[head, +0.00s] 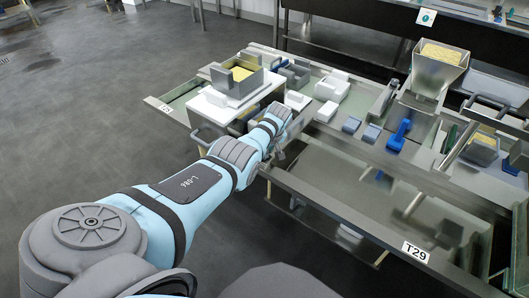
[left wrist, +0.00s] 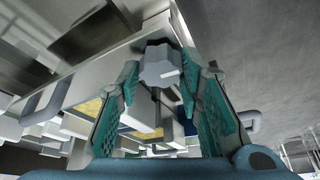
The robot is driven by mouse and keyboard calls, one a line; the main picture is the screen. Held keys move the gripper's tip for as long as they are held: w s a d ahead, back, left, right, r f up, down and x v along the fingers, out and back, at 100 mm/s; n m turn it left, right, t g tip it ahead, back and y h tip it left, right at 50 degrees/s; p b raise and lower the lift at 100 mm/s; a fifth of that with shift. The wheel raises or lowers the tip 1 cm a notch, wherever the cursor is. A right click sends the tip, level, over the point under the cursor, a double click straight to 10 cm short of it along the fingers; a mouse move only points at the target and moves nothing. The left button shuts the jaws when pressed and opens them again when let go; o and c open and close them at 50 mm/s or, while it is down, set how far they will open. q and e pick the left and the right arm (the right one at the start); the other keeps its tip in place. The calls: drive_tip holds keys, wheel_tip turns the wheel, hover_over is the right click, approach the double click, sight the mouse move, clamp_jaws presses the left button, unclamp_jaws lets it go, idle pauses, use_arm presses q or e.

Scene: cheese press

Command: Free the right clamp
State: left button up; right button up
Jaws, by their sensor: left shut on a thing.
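In the left wrist view a grey, many-sided knob (left wrist: 160,66) sits between the two teal finger pads of my left gripper (left wrist: 160,82). The gripper is shut on it; the knob looks like part of a clamp, but the rest of that clamp is hard to make out. In the head view my left gripper (head: 279,117) is at the near edge of the table, just right of a white block (head: 212,107) with a grey press box (head: 235,87) holding yellow cheese. The wrist hides the knob there. My right gripper is not in view.
A hopper (head: 437,75) with yellow curd stands at the back right. A blue lever-like part (head: 399,134) and small blue-grey blocks (head: 351,125) lie on the table. White and grey blocks (head: 331,89) crowd behind my gripper.

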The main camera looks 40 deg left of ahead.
use_arm(q)
drive_tip(key=shift+f+n+b, duration=0.1)
drive_tip(key=shift+n+b, duration=0.45)
drive_tip(key=shift+n, duration=0.05)
drive_tip(key=o, duration=1.2)
drive_tip(key=shift+c, duration=0.2)
drive_tip(key=shift+w+d+r, duration=0.1)
drive_tip(key=shift+r, duration=0.3)
drive_tip(key=v, duration=1.1)
drive_tip(key=shift+d, duration=0.25)
